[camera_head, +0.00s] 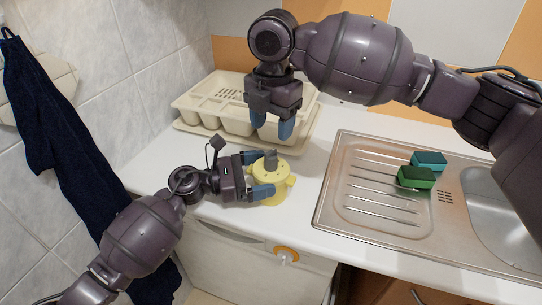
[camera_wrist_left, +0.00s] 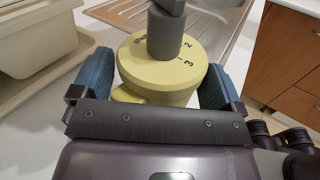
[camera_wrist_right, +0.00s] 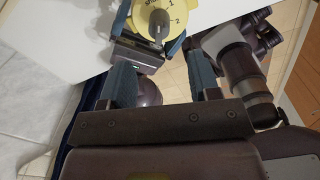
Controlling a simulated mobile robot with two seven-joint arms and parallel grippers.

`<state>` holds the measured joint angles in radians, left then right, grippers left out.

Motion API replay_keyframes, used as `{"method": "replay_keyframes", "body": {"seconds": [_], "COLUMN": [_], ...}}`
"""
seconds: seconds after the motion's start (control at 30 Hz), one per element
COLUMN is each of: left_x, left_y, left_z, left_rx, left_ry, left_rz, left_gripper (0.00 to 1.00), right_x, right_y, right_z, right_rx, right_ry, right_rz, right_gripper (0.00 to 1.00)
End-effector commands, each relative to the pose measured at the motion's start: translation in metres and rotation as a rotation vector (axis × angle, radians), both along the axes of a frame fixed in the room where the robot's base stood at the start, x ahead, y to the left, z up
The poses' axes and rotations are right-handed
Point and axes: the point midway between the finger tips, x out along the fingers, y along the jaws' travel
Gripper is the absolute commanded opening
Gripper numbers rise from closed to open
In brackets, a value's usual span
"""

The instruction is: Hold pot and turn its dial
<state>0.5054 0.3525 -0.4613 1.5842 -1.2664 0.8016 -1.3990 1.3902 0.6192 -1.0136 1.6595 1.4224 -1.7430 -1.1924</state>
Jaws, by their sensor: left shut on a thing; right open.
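The yellow pot (camera_head: 268,182) stands on the white counter with a grey dial (camera_head: 270,160) on its top. The dial also shows in the left wrist view (camera_wrist_left: 165,32), with black numbers around it on the lid. My left gripper (camera_head: 260,175) is shut on the pot, one blue finger on each side of its body. My right gripper (camera_head: 277,125) is open and empty, above the counter and just behind and above the pot. In the right wrist view the pot (camera_wrist_right: 172,12) and dial (camera_wrist_right: 158,24) lie beyond the fingers, apart from them.
A cream cutlery tray (camera_head: 205,110) stands behind the pot, near the right gripper. A metal sink with drainer (camera_head: 350,165) is at the right, holding a green sponge (camera_head: 416,178) and a teal one (camera_head: 429,160). A dark towel (camera_head: 60,130) hangs at the left.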

Motion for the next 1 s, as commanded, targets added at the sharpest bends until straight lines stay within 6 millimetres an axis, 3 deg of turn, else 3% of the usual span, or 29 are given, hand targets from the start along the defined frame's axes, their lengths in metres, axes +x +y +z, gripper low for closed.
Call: {"method": "replay_keyframes", "body": {"seconds": [0.3, 0.5, 0.93, 1.0], "left_x": [-0.001, -0.001, -0.001, -0.001], "left_y": [0.000, 0.000, 0.000, 0.000], "left_z": [-0.004, -0.004, -0.004, -0.004], "left_rx": [0.003, 0.003, 0.003, 0.003], "left_ry": [0.006, 0.006, 0.006, 0.006], "left_rz": [-0.001, -0.001, -0.001, -0.001], "left_gripper": [0.50, 0.50, 0.50, 0.50], "right_x": [0.001, 0.001, 0.001, 0.001], "right_y": [0.001, 0.002, 0.002, 0.002], "right_z": [-0.057, -0.080, -0.089, -0.089], "right_rx": [0.000, 0.000, 0.000, 0.000], "right_ry": [0.003, 0.002, 0.000, 0.000], "right_rz": [-0.001, -0.001, 0.000, 0.000], "right_gripper": [0.56, 0.56, 0.56, 0.49]}}
